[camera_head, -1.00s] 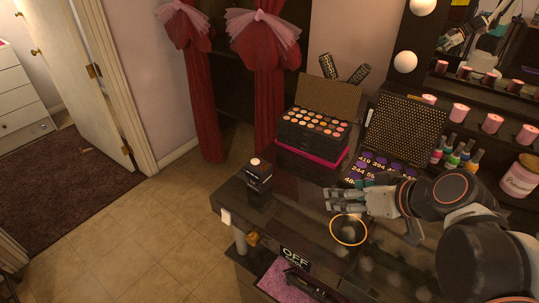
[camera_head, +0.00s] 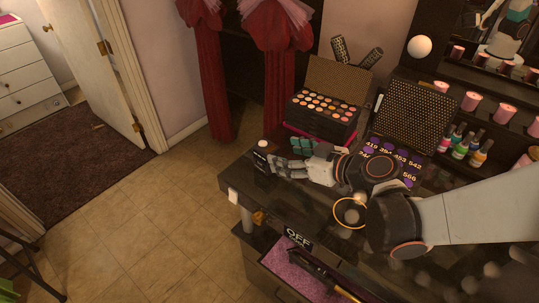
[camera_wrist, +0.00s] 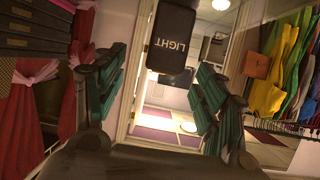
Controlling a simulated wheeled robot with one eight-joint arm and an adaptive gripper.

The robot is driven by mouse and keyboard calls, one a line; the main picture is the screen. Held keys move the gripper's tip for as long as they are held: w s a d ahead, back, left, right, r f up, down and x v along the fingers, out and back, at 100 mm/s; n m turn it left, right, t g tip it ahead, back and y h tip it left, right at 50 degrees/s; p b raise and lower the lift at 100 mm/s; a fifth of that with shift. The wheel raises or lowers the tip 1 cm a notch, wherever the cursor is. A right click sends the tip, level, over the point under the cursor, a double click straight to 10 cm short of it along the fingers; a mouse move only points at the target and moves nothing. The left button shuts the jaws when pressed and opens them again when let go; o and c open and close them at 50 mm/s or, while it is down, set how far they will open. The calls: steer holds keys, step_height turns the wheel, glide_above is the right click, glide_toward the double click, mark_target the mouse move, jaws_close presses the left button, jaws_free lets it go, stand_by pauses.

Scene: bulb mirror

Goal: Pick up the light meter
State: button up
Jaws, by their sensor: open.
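The light meter (camera_head: 260,161) is a small black upright box with a white dome on top. It stands near the left end of the dark glossy table in the head view. In the wrist view the light meter (camera_wrist: 172,42) shows upside down with the word LIGHT, at the top between the fingers. My gripper (camera_head: 283,160) is just right of it, with its fingers pointing toward it. In the wrist view my gripper (camera_wrist: 160,82) is open, with green-padded fingers apart and nothing held. Whether a finger touches the meter cannot be told.
A make-up palette box (camera_head: 322,112) stands behind my gripper. A dark panel of number tags (camera_head: 391,153) is to the right. An orange ring (camera_head: 350,212) lies on the table (camera_head: 318,214) below my arm. Nail polish bottles (camera_head: 463,146) stand farther right.

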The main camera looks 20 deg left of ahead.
mark_target(266, 151)
steer(key=x, duration=0.2)
steer(key=shift+w+a+f, duration=0.1)
steer(key=shift+a+f, duration=0.05)
steer(key=shift+a, duration=0.2)
steer(key=shift+s+b+x, duration=0.15)
steer(key=shift+b+x, duration=0.5)
steer(key=shift+x, duration=0.7)
steer(key=shift+s+b+x, duration=0.15)
steer(key=shift+b+x, duration=0.5)
steer(key=shift+x, duration=0.7)
steer(key=shift+c, duration=0.6)
steer(key=c, duration=1.1)
